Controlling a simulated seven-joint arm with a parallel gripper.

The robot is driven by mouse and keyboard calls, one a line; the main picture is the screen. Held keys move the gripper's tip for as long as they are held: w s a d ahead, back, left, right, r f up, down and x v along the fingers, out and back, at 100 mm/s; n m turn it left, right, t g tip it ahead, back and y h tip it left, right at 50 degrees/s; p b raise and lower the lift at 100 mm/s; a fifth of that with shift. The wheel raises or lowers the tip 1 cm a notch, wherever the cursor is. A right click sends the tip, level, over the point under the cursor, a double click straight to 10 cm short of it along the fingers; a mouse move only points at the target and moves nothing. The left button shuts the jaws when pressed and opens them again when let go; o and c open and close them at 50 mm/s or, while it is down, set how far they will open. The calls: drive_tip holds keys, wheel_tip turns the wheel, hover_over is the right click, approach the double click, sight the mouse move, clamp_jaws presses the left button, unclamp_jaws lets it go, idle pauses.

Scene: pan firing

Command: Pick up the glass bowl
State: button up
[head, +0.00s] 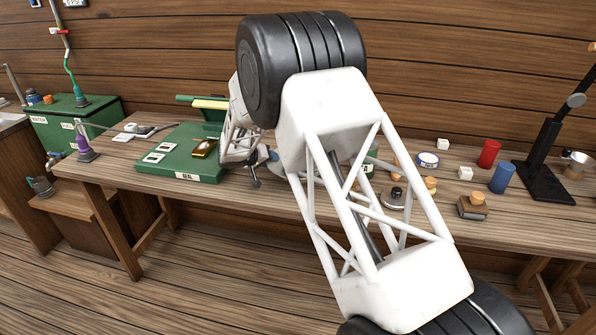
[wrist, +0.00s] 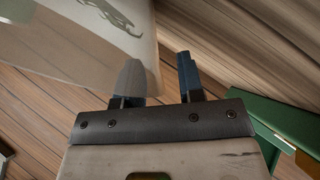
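The glass bowl (wrist: 75,55) looks like a large, clear, pale shape in the upper left of the wrist view, with a dark green mark showing on or through it. My gripper (wrist: 160,80) is open, with a clear gap between its two fingers. The left finger shows pale through the glass. The right finger is dark and clear of it. The bowl's edge runs between the fingers in the picture; I cannot tell whether they touch it. In the head view my gripper (head: 262,170) is low over the table's middle, and my arm hides most of the bowl.
A green board (head: 190,168) with small tiles lies left of my gripper on the wooden table (head: 120,172). To the right are a red cup (head: 488,153), a blue cup (head: 502,178), small blocks and a black stand (head: 542,170). The table's front edge is close.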

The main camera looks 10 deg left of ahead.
idle(0.5)
clamp_jaws()
